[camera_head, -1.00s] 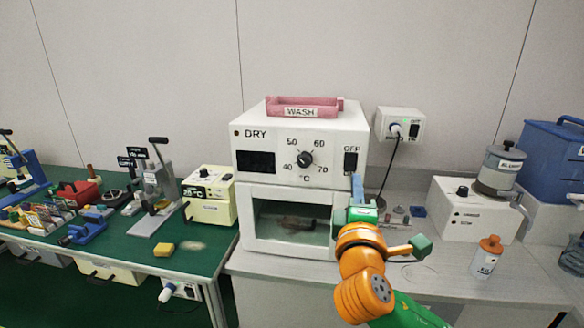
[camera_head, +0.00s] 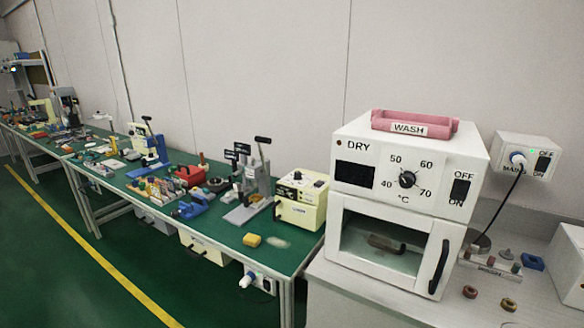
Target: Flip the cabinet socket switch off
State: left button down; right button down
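A white wall socket box (camera_head: 518,144) is on the wall at the right edge, beside the white drying cabinet (camera_head: 465,155). It has a round white plug (camera_head: 518,160) with a black cable, a small green light and a black rocker switch (camera_head: 542,164) marked OFF above and ON below. Which way the rocker is tipped is too small to tell. The cabinet has its own black switch (camera_head: 460,189), also marked OFF and ON. Neither gripper is in view.
A second socket with a plug (camera_head: 258,281) hangs under the green table's (camera_head: 300,250) near end. A pink tray (camera_head: 413,122) labelled WASH sits on the cabinet. Small parts (camera_head: 508,304) lie on the grey bench right of it. Green floor with a yellow line is clear at left.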

aim_at(543, 163)
jog(key=z, duration=1.4)
